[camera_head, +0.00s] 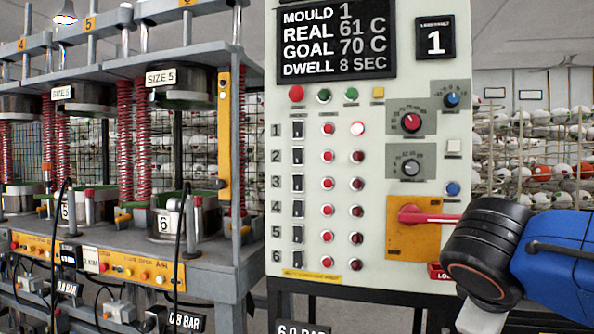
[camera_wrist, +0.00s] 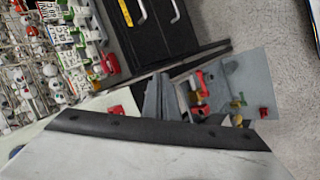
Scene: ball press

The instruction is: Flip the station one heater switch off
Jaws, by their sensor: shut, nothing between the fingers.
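The station one switch (camera_head: 297,129) is a small black rocker beside the printed 1, top of a column of similar rockers on the pale control panel (camera_head: 376,278). Its tilt is too small to tell. In its row are a red button (camera_head: 328,129) and a lamp (camera_head: 357,129) that glows whitish, while the lamps below are dark red. My gripper (camera_wrist: 160,97) shows in the wrist view as narrow dark grey fingers, shut and empty. Its tips are out of the head view, where only my arm shows at the lower right, right of the panel. The switch is not visible in the wrist view.
A red handle (camera_head: 430,216) on an orange plate juts from the panel's lower right, close to my arm. Knobs (camera_head: 411,122) sit above it. A display (camera_head: 336,40) tops the panel. Presses with red springs (camera_head: 125,140) stand left. Ball racks (camera_head: 540,150) stand behind right.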

